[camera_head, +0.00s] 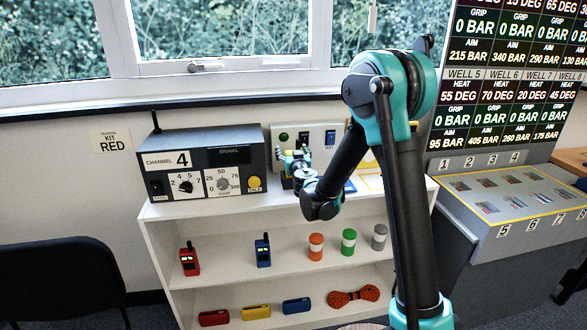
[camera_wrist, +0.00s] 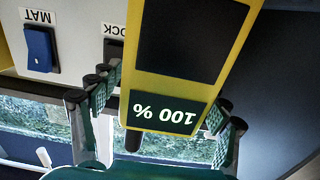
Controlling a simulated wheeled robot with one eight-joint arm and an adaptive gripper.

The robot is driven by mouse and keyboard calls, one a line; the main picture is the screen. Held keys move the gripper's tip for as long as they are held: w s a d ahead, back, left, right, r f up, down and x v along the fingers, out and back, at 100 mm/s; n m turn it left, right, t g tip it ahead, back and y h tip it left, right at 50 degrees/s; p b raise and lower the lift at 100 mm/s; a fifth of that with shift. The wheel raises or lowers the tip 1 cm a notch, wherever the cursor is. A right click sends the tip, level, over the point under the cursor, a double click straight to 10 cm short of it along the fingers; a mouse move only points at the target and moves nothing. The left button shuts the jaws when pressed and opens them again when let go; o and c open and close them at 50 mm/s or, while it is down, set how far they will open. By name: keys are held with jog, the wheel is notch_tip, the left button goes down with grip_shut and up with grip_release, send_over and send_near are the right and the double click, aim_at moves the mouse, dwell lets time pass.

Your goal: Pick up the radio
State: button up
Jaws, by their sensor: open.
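In the wrist view a yellow radio (camera_wrist: 176,90) with a black face and a "100 %" readout appears upside down, close to the camera. My gripper (camera_wrist: 161,102) is open, with one finger on each side of the radio's lower part in that picture. Small gaps seem to separate the finger pads from its sides; I cannot tell if either touches. In the head view my gripper (camera_head: 293,162) is above the top of the white shelf unit (camera_head: 160,212), in front of the switch panel. There my arm and gripper mostly hide the radio.
A red radio (camera_head: 189,261) and a blue radio (camera_head: 263,252) stand on the middle shelf, with several coloured cylinders to their right. The grey channel box (camera_head: 205,163) stands left of my gripper. The switch panel (camera_head: 308,136) is close behind.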

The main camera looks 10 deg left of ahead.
grip_shut()
dwell(0.5)
jog(key=shift+s, duration=0.1)
dwell(0.7)
